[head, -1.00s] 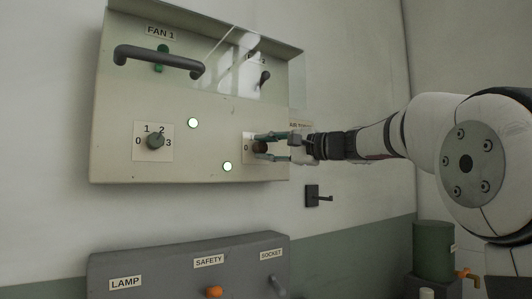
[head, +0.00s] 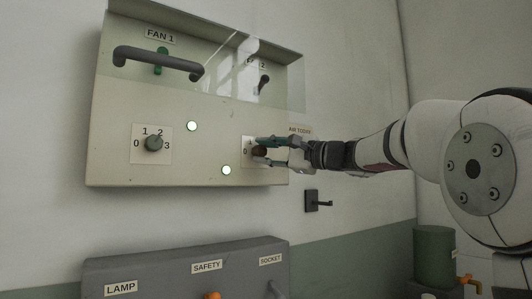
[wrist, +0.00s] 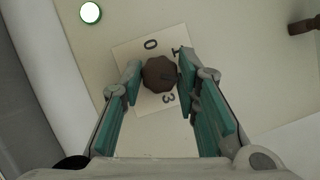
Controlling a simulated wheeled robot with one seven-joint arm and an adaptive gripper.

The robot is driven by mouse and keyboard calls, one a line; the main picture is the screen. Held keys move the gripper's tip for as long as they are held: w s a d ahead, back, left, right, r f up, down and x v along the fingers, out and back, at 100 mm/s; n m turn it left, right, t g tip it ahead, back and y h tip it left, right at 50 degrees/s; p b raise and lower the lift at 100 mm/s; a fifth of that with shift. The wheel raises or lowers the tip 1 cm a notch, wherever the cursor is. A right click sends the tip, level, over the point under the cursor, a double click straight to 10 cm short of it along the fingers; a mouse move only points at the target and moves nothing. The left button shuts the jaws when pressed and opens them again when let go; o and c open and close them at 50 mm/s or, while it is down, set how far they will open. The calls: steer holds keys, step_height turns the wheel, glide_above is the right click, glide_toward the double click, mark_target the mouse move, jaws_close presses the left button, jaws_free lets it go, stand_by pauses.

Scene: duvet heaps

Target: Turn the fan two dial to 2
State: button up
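The fan two dial (head: 259,152) is a dark brown knob on a white plate, low on the right of the cream panel. In the wrist view the dial (wrist: 159,74) shows from the front, with 0, 1 and 3 readable on its plate (wrist: 127,52). The 2 is hidden, and I cannot tell which number the dial points at. My gripper (head: 266,151) has one teal finger on each side of the dial. In the wrist view the fingertips of my gripper (wrist: 159,72) lie against its opposite sides.
The fan one dial (head: 153,143) is left on the same panel (head: 110,100), with two lit lamps (head: 192,126) between the dials. A clear cover (head: 225,75) and dark handle (head: 160,60) are above.

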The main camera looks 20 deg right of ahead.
steer(key=shift+o, duration=1.4)
steer(key=shift+d, duration=0.1)
steer(key=v, duration=1.2)
